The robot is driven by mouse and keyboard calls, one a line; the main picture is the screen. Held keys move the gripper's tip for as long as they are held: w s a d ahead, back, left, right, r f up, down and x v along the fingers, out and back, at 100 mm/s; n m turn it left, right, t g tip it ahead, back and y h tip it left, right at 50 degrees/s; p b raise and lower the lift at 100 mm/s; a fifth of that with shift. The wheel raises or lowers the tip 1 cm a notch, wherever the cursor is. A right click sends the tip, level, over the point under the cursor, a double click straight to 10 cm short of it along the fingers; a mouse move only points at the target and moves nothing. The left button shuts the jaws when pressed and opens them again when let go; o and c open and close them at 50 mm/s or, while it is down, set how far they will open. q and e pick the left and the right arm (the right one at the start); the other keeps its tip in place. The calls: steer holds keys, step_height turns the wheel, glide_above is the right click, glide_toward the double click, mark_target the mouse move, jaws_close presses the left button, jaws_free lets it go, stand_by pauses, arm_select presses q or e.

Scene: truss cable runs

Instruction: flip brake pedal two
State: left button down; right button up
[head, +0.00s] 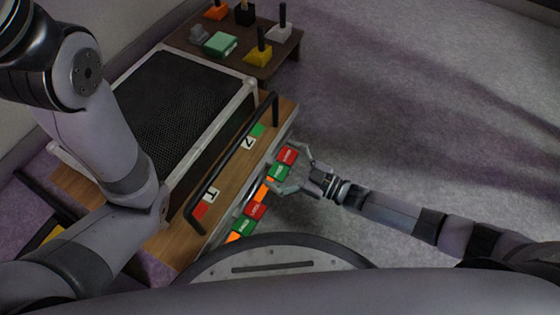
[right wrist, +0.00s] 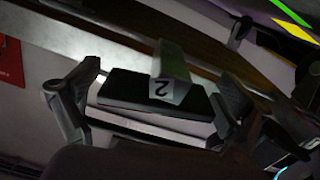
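Brake pedal two shows in the right wrist view as a dark, flat pedal (right wrist: 150,98) with a raised block above it marked "2" (right wrist: 163,88). In the head view, a red block (head: 287,155) and a green block (head: 278,173) sit at the front edge beside the label "2" (head: 247,142). My right gripper (head: 290,168) reaches them from the right with its fingers spread. In the right wrist view the fingers (right wrist: 152,100) stand apart on either side of the pedal. Whether they touch it I cannot tell. My left gripper is not in view.
A wooden bench (head: 180,243) carries a black rail (head: 235,160) and a black mesh panel (head: 175,95). Another red block (head: 254,210) and green block (head: 243,226) sit by label "1" (head: 211,195). A dark table (head: 270,72) holds coloured blocks. Carpet (head: 400,110) at right is clear.

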steer(key=c, duration=1)
steer(key=shift+r+m+p, duration=0.1)
steer(key=shift+m+p, duration=0.45)
steer(key=shift+m, duration=0.35)
steer(key=shift+m+p, duration=0.3)
steer(key=shift+m, duration=1.1)
steer(key=o, duration=1.2)
steer(key=shift+c, duration=0.2)
steer(key=shift+d, duration=0.1)
steer(key=v, duration=1.2)
